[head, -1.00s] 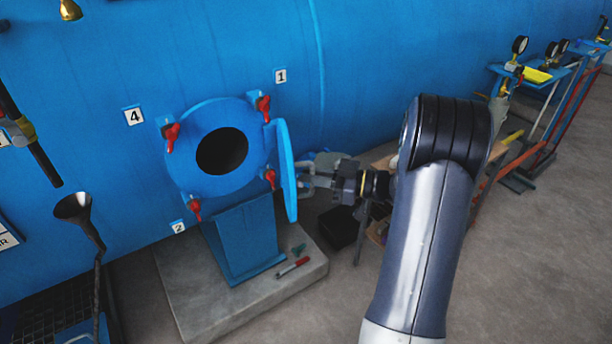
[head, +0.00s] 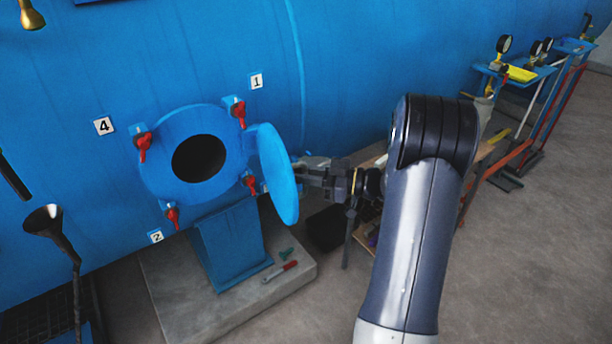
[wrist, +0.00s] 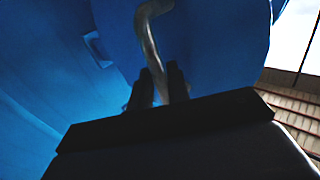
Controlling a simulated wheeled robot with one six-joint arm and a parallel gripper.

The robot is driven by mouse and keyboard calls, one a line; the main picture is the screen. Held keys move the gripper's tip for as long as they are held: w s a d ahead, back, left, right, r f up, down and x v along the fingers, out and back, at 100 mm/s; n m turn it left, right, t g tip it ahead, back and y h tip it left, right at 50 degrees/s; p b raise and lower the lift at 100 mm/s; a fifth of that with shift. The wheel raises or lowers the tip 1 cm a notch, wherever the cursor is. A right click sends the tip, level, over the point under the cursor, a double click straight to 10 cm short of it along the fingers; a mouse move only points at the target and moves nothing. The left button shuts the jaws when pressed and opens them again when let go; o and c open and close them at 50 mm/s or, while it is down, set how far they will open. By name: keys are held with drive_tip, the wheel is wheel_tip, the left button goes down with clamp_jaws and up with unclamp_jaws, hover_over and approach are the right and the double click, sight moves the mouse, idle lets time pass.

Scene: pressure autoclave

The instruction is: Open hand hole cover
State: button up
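The round blue hand hole cover (head: 279,174) stands swung open at the right of the blue flanged port, its flat inner face turned partly to the head camera. The dark hand hole (head: 199,158) is uncovered. Red-handled clamps, such as this one (head: 143,147), sit around the flange. My gripper (head: 304,171) is at the outer side of the cover. In the wrist view its two fingers (wrist: 160,84) are shut around a bent metal handle (wrist: 149,38) in front of the blue cover. The exact finger contact is dark.
A blue support (head: 231,247) stands on a concrete block (head: 175,285) below the port. A funnel (head: 44,221) is at the left. A wooden bench and gauge stands (head: 504,70) are at the right. Grey floor at lower right is clear.

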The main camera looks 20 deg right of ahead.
drive_tip(key=shift+o, duration=1.1)
drive_tip(key=shift+f, duration=0.1)
drive_tip(key=b+v, duration=0.2)
drive_tip(key=v, duration=0.8)
drive_tip(key=shift+s+d, duration=0.2)
drive_tip(key=shift+d, duration=0.1)
drive_tip(key=p+x, duration=0.2)
drive_tip(key=x, duration=0.9)
drive_tip(key=shift+s+a, duration=0.2)
drive_tip(key=shift+a, duration=0.1)
drive_tip(key=shift+d, duration=0.1)
